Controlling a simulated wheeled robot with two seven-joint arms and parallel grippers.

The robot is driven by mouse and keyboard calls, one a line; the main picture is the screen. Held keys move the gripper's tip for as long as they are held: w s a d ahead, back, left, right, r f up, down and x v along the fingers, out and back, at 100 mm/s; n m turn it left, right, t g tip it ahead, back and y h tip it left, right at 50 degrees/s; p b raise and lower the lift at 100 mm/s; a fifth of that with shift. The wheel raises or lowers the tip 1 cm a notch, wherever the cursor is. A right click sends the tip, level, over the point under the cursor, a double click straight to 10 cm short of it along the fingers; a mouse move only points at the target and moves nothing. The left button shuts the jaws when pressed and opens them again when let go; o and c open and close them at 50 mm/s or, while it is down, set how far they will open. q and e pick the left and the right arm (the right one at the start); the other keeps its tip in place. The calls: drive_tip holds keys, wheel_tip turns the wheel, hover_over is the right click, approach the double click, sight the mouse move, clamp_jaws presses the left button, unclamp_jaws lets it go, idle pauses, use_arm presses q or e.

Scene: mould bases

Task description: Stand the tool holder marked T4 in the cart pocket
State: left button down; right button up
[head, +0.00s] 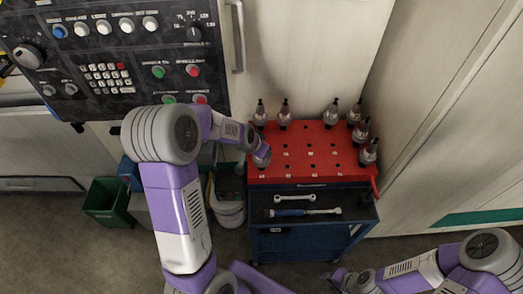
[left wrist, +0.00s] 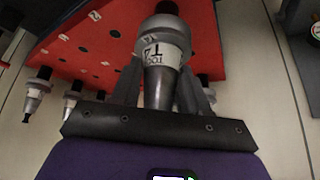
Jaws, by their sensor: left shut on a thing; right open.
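My left gripper (left wrist: 165,95) is shut on a grey metal tool holder (left wrist: 162,50) with a white label, which appears upside down and seems to read T4. In the head view the left gripper (head: 262,156) is at the left front corner of the cart's red top (head: 318,152); the held holder is mostly hidden there by the gripper. I cannot tell whether the holder touches the top. The red top has rows of small dark pockets with white marks, and it also shows in the left wrist view (left wrist: 88,45). My right gripper (head: 340,277) is open and low, in front of the cart.
Several other tool holders (head: 284,114) stand along the back and right edges of the red top. The blue cart shelf (head: 340,200) below carries a wrench (head: 295,198) and a blue-handled tool. A control panel (head: 110,75), bucket (head: 229,212) and green bin (head: 105,203) are left of the cart.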

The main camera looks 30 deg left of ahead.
use_arm(q)
drive_tip(key=shift+r, duration=0.1)
drive_tip(key=c, duration=0.5)
unclamp_jaws()
drive_tip(key=shift+s+f, duration=0.1)
drive_tip(key=shift+f, duration=0.1)
drive_tip(key=p+v, duration=0.1)
drive_tip(key=v, duration=0.6)
drive_tip(key=shift+r+p, duration=0.35)
drive_tip(key=shift+r, duration=0.05)
drive_tip(key=s+d+f+n+g+h, duration=0.1)
drive_tip(key=s+d+f, duration=0.5)
drive_tip(key=f, duration=0.2)
drive_tip(key=s+d+f+n+g+h, duration=0.1)
drive_tip(key=s+d+f+g, duration=0.1)
drive_tip(key=s+d+f, duration=0.4)
drive_tip(key=s+d+f+n+g+h, duration=0.1)
drive_tip(key=s+d+f+n+g, duration=0.1)
drive_tip(key=s+d+f, duration=0.4)
drive_tip(key=shift+s+d+x, duration=0.1)
drive_tip(key=shift+s+x, duration=0.1)
drive_tip(key=shift+x, duration=0.8)
drive_tip(key=shift+s+d+x, duration=0.1)
drive_tip(key=shift+s+x, duration=0.05)
drive_tip(key=shift+x, duration=0.85)
drive_tip(key=shift+s+d+x, duration=0.1)
drive_tip(key=shift+s+x, duration=0.1)
drive_tip(key=shift+x, duration=0.85)
